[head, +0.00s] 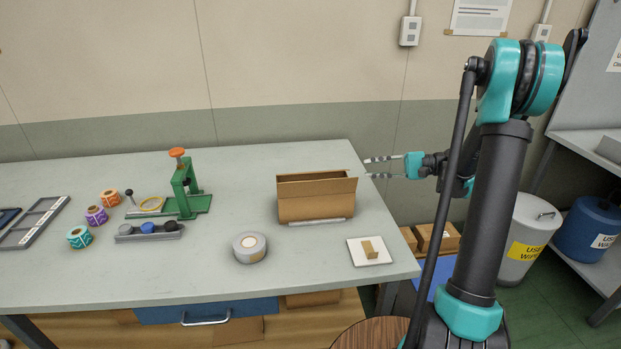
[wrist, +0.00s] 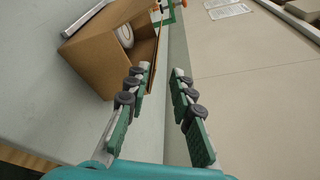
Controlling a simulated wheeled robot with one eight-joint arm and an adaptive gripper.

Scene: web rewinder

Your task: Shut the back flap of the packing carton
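The packing carton (head: 316,206) is a brown box near the right end of the table, its top open. Its back flap (head: 309,176) stands up along the far edge. In the wrist view the carton (wrist: 92,58) is at upper left, with a white roll (wrist: 125,36) inside. My gripper (head: 367,168) is just right of the carton at its far side, fingers pointing left. In the wrist view my gripper (wrist: 162,69) has its fingers apart with nothing held between them. The left finger overlaps the carton's edge there; I cannot tell if it touches.
A grey tape roll (head: 249,247) and a white square pad (head: 369,251) with a brown piece lie in front of the carton. The wall is behind the table; the table between press and carton is clear.

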